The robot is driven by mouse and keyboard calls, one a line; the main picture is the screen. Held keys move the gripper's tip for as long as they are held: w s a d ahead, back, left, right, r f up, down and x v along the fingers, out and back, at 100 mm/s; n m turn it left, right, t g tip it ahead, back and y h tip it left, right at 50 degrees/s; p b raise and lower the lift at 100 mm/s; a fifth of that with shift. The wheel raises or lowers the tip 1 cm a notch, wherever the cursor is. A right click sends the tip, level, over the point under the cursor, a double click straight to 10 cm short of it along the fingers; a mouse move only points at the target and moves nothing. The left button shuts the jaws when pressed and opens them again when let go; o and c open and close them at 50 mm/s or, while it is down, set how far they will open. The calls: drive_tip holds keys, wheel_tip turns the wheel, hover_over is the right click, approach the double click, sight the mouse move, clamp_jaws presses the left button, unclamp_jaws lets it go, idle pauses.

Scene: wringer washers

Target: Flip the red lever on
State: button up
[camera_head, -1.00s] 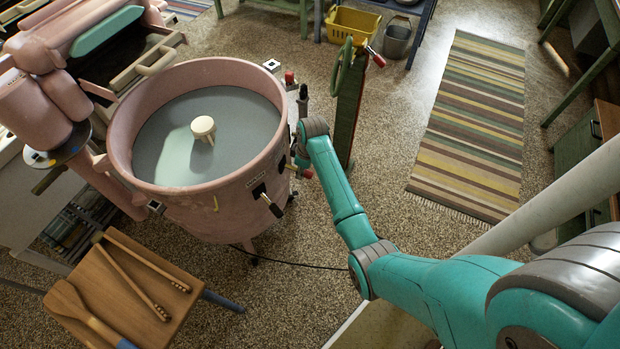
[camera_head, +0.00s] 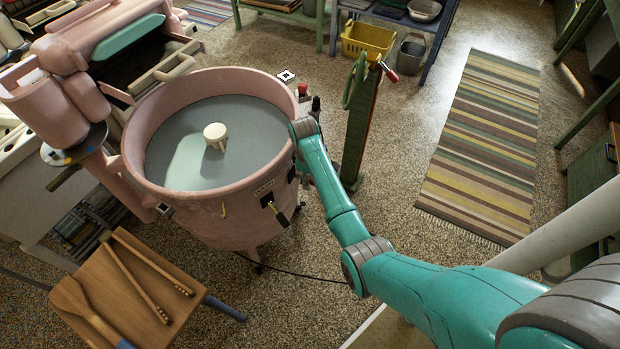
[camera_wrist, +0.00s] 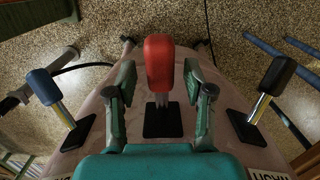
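In the wrist view a lever with a red handle (camera_wrist: 159,62) stands on a black base plate (camera_wrist: 162,122) on the pink washer tub. My gripper (camera_wrist: 160,84) is open, with one finger on each side of the red lever. Gaps show between the fingers and the handle, so it is not gripped. The lever between my fingers cannot be made out there.
In the head view a green post (camera_head: 358,125) stands close right of my arm. A wooden stool (camera_head: 125,295) is at lower left. Open floor lies before the striped rug (camera_head: 485,150).

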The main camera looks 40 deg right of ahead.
drive_tip(key=shift+r, duration=0.1)
drive_tip(key=r, duration=0.7)
drive_tip(key=shift+w+a+r, duration=0.15)
drive_tip(key=shift+w, duration=0.15)
